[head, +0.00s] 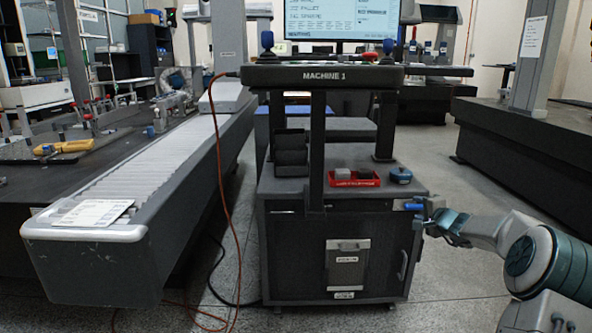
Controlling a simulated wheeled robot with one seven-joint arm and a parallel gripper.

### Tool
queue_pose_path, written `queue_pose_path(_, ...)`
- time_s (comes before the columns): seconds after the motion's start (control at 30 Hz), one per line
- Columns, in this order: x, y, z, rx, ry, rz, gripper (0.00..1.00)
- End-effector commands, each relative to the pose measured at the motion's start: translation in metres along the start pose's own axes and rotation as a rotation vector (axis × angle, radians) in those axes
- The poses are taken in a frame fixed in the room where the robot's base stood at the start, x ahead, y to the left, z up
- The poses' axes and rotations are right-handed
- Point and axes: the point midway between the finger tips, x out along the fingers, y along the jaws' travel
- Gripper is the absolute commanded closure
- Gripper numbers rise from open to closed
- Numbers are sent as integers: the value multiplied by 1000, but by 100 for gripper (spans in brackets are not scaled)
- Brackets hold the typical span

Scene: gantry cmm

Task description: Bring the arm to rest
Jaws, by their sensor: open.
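My arm reaches in from the right edge of the head view. My gripper (422,215) is at its left end, at the right side of the dark cabinet marked MACHINE 1 (325,77), near the height of its worktop. The jaws are open. A blue piece shows at the fingertips; I cannot tell whether it is part of the gripper or a thing behind it. The arm's base end is cut off by the picture edge.
A red tray (353,184) and a blue-topped round item (401,175) stand on the cabinet top (420,191). A long grey rail (165,170) with a paper sheet (93,213) is at left. An orange cable (222,170) hangs to the floor. Speckled floor (450,278) lies open at right.

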Motion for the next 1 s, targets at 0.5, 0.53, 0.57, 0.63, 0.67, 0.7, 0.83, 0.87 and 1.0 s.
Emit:
queue_pose_path(0.5, -128, -179, 218, -497, -467, 213, 56)
queue_pose_path(0.53, -139, -185, 227, -524, -490, 229, 56)
queue_pose_path(0.57, -150, -190, 235, -548, -511, 246, 56)
queue_pose_path(0.63, -176, -203, 253, -606, -557, 285, 56)
queue_pose_path(0.67, -188, -207, 260, -629, -577, 303, 56)
queue_pose_path(0.7, -203, -214, 268, -661, -601, 327, 56)
queue_pose_path(0.83, -256, -232, 288, -761, -670, 407, 56)
queue_pose_path(0.87, -269, -236, 292, -783, -683, 427, 56)
queue_pose_path(1.0, -328, -252, 303, -884, -740, 518, 56)
